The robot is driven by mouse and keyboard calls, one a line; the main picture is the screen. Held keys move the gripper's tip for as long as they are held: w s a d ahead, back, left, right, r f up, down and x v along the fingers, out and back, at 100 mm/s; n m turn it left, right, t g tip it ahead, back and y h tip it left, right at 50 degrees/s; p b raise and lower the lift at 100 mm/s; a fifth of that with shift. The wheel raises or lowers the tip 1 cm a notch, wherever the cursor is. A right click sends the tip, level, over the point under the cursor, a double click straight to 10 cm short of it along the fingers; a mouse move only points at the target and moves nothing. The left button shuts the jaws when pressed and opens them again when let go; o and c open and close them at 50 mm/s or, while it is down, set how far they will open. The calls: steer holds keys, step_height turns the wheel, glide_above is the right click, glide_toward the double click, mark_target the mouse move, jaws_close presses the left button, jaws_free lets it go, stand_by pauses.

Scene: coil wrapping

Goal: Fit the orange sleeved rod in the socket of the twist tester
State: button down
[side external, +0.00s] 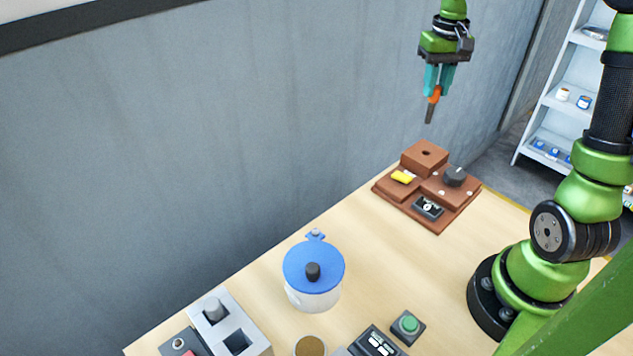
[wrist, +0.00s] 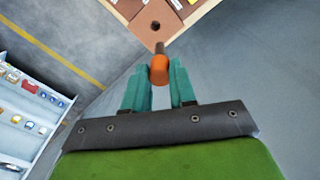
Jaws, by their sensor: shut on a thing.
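My gripper (side external: 436,80) has teal fingers and is shut on the orange sleeved rod (side external: 433,104). The rod hangs below the fingertips, tilted slightly, with its dark lower part pointing down. In the wrist view my gripper (wrist: 161,85) holds the rod by its orange sleeve (wrist: 159,70). The twist tester (side external: 432,219) is a brown board near the back of the table. Its raised brown block (side external: 425,157) has a dark socket hole on top. The rod is well above this block and apart from it. The hole (wrist: 155,26) also shows just beyond the rod tip in the wrist view.
The tester also carries a yellow piece (side external: 402,177), a dark knob (side external: 455,176) and a small gauge (side external: 428,207). A blue-lidded pot (side external: 313,267), a green button (side external: 408,325) and a grey block (side external: 229,318) stand nearer. A grey wall runs behind the table.

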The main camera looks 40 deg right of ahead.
steer(key=n, duration=0.1)
steer(key=s+n, duration=0.1)
steer(key=n, duration=0.2)
steer(key=shift+s+d+f, duration=0.1)
steer(key=shift+s+f, duration=0.05)
steer(key=shift+f, duration=0.2)
steer(key=shift+f, duration=2.95)
step_height(320, 180, down, 6)
stand_by(1.8)
steer(key=c, duration=0.8)
jaws_free()
steer(key=shift+c, duration=0.2)
step_height(320, 180, up, 17)
steer(key=shift+f, duration=0.1)
